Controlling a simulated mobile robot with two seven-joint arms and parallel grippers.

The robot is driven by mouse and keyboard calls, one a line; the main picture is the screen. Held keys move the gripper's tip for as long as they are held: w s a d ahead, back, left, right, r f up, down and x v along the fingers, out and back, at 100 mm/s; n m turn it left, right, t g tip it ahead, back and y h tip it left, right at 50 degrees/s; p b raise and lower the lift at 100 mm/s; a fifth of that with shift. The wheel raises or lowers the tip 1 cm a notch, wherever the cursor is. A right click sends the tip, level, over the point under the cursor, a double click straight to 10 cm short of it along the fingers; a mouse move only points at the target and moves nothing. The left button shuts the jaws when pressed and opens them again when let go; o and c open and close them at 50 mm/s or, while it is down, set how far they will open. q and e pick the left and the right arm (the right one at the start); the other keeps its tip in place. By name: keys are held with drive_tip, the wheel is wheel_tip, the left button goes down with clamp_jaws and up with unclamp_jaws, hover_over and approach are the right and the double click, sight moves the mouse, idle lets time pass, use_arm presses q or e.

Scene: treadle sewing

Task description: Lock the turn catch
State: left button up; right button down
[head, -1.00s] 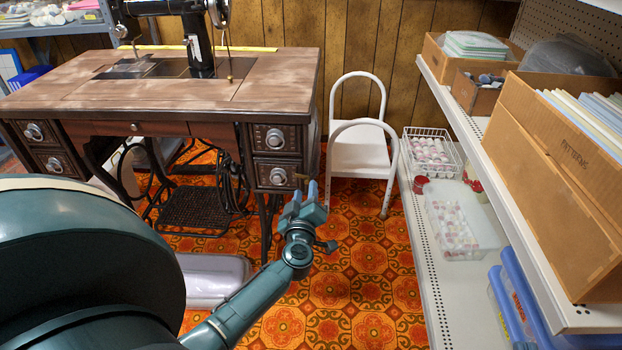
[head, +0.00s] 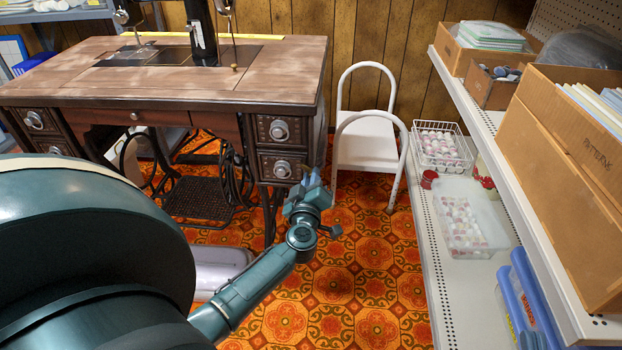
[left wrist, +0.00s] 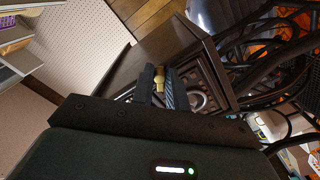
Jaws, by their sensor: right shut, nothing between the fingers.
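A small brass turn catch (left wrist: 160,77) sits at the dark wooden drawer cabinet of the sewing table, in the left wrist view. My left gripper (left wrist: 162,86) has its two fingers on either side of the catch, close to it; I cannot tell whether they press on it. In the head view my left gripper (head: 310,183) is at the right side of the lower right drawer (head: 281,167). The catch is too small and covered there to read its angle. My right gripper is not in view.
A white step stool (head: 368,145) stands just right of the cabinet. A white shelf unit (head: 440,250) with boxes and baskets lines the right side. The patterned floor (head: 365,290) between is clear. The treadle ironwork (head: 205,200) is under the table.

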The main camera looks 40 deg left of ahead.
use_arm(q)
clamp_jaws()
drive_tip(key=shift+r, duration=0.1)
drive_tip(key=shift+a, duration=0.1)
idle(0.8)
drive_tip(key=o, duration=0.6)
unclamp_jaws()
drive_tip(key=shift+o, duration=0.2)
